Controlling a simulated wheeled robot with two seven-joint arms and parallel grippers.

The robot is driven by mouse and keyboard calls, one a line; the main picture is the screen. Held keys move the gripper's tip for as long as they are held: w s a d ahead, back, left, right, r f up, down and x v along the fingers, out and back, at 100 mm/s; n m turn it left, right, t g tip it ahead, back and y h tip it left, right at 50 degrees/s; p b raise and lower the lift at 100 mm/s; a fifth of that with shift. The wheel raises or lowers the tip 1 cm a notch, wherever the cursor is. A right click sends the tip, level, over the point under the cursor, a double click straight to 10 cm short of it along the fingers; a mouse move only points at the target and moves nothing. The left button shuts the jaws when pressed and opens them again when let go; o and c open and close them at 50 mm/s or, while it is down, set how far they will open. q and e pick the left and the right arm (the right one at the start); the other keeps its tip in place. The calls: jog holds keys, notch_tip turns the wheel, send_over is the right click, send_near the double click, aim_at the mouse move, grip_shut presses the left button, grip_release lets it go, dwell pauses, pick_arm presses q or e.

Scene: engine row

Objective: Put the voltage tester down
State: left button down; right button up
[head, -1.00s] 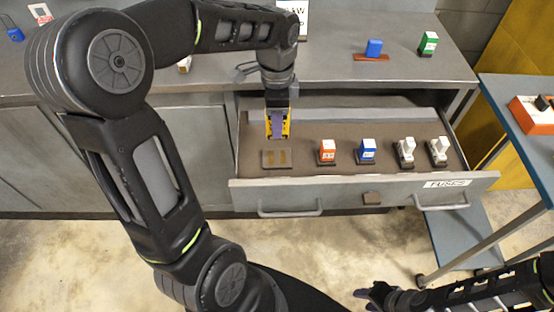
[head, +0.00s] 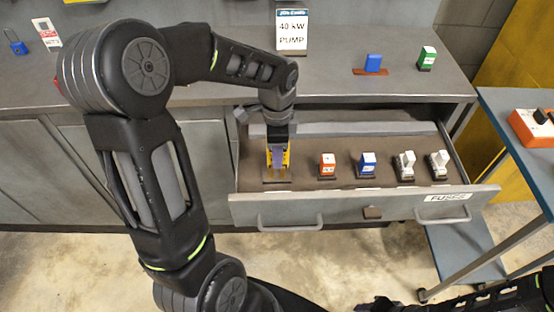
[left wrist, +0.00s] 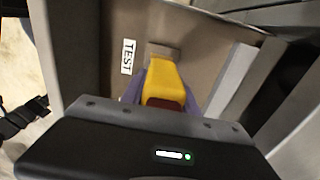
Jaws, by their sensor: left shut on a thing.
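My left gripper (head: 278,164) points down into the open drawer (head: 330,207) at its left end. It is shut on the yellow voltage tester (head: 287,158), which also shows between the fingers in the left wrist view (left wrist: 163,80). The tester is upright, with its lower end at or just above a flat holder plate (head: 277,183). I cannot tell whether they touch. A "TEST" label (left wrist: 128,57) lies beside the tester in the left wrist view. My right gripper (head: 376,304) is barely in view at the bottom edge, its fingers unclear.
In the drawer, to the right, stand an orange fuse (head: 327,163), a blue fuse (head: 367,162) and two white ones (head: 404,163). A blue cart (head: 510,120) stands right.

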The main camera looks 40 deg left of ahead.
pick_arm(q)
jog(key=shift+f, duration=1.8)
jog(key=shift+f, duration=0.2)
jog(key=c, duration=0.9)
grip_release()
jog(key=shift+r, duration=0.15)
notch_tip(320, 180, up, 12)
jog(key=shift+r, duration=0.1)
jog(key=shift+s, duration=0.15)
